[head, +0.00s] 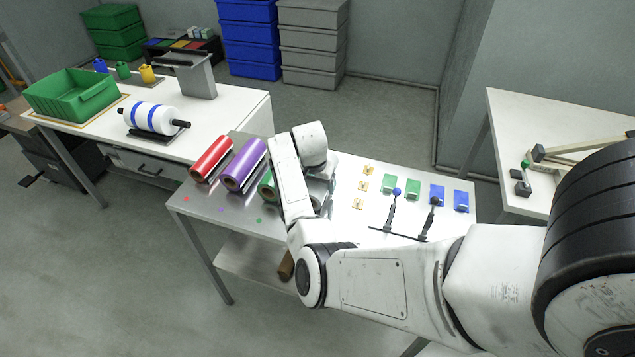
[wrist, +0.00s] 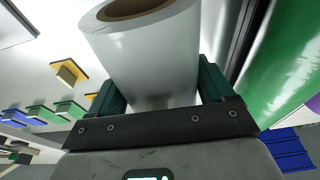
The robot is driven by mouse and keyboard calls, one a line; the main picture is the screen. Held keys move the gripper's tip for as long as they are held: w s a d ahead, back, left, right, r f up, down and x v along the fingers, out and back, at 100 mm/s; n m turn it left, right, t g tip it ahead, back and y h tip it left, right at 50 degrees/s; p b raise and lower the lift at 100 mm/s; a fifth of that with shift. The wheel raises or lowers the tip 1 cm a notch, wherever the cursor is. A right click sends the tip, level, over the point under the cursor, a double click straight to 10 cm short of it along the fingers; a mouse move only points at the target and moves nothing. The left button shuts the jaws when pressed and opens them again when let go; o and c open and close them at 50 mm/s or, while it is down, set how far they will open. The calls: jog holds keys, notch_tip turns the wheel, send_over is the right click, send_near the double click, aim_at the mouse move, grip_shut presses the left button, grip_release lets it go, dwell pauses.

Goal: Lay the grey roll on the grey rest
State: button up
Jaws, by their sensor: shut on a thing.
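The grey roll (wrist: 155,50) fills the middle of the wrist view, with its brown hollow core at the top edge. My gripper (wrist: 160,88) is shut on it, one dark green finger on each side. In the head view, a small part of the grey roll (head: 319,190) shows beside my arm, low over the metal table. My arm hides the gripper there. I cannot make out the grey rest; I cannot tell whether the roll touches anything below it.
A green roll (wrist: 285,75) lies close beside the held roll. Purple (head: 244,165) and red (head: 211,158) rolls lie further left on the metal table (head: 200,208). Yellow pieces, green and blue blocks, and a lever stand (head: 398,234) are to the right.

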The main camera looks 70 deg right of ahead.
jog(key=shift+f, duration=0.2)
jog(key=o, duration=1.7)
jog(key=v, duration=1)
jog(key=shift+a+r+b, duration=0.15)
jog(key=shift+r+b, duration=0.15)
jog(key=shift+r, duration=0.1)
jog(key=s+a+f+n+y, duration=0.1)
jog(key=s+a+f+n, duration=0.2)
jog(key=a, duration=0.7)
jog(key=s+a+f+n, duration=0.3)
jog(key=s+a+n, duration=0.5)
jog(key=a, duration=0.3)
jog(key=s+a+f+n+y, duration=0.1)
jog(key=s+a+f+n, duration=0.3)
jog(key=a, duration=0.6)
jog(key=shift+s+a+n+t+y, duration=0.1)
jog(key=shift+s+n+t+y, duration=0.1)
jog(key=shift+s+n, duration=0.25)
jog(key=shift+s+a+n+t+y, duration=0.15)
jog(key=shift+s+n+t, duration=0.1)
jog(key=shift+s, duration=0.4)
